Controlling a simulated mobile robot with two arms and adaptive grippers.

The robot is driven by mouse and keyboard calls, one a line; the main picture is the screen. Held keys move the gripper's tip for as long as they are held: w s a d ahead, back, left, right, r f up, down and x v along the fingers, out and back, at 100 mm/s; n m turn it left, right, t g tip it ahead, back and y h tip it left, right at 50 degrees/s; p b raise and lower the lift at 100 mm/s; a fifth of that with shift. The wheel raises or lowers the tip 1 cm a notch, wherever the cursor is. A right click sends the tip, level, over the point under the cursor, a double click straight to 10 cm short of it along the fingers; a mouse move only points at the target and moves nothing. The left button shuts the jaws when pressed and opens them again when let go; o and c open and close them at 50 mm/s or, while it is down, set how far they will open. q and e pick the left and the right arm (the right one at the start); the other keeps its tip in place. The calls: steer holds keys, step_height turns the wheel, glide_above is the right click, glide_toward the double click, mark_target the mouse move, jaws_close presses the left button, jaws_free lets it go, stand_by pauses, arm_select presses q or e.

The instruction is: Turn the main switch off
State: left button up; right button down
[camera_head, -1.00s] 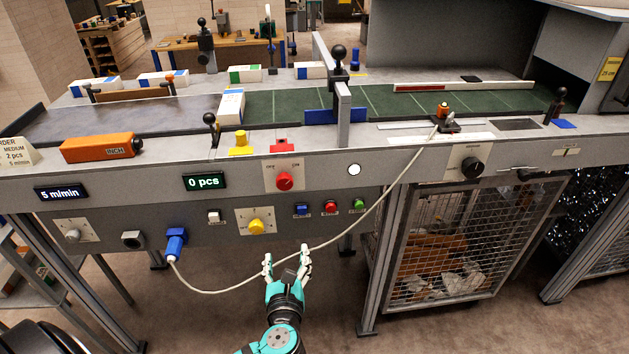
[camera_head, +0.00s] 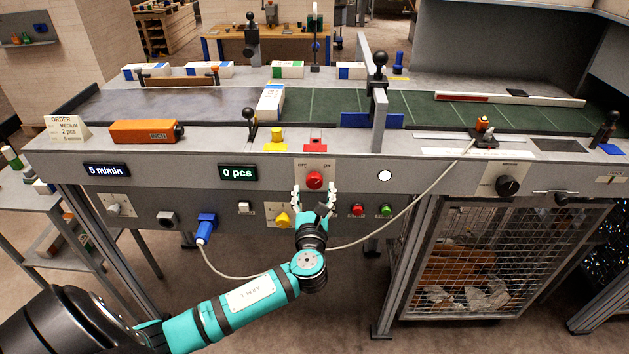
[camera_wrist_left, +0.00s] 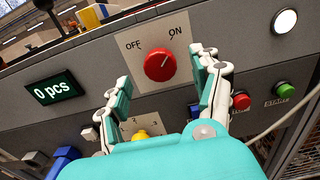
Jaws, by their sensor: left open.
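The main switch (camera_head: 314,180) is a red round knob on a light plate marked OFF and ON, on the front panel of the machine. In the left wrist view the knob (camera_wrist_left: 159,64) has its pale pointer mark toward ON. My left gripper (camera_head: 315,192) is open just in front of and slightly below the switch. In the left wrist view its two fingers (camera_wrist_left: 162,80) stand either side of the knob, apart from it as far as I can tell. My right gripper is not in view.
Below the switch are a yellow knob (camera_head: 283,219), a red button (camera_head: 357,210) and a green button (camera_head: 386,210). A white cable (camera_head: 425,195) runs from a blue plug (camera_head: 206,226) up to the machine top. The display (camera_head: 238,172) reads 0 pcs.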

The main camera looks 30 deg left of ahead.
mark_target(314, 184)
arm_select(q)
steer(key=shift+x, duration=2)
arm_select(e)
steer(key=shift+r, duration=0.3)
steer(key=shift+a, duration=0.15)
arm_select(q)
steer(key=c, duration=1.2)
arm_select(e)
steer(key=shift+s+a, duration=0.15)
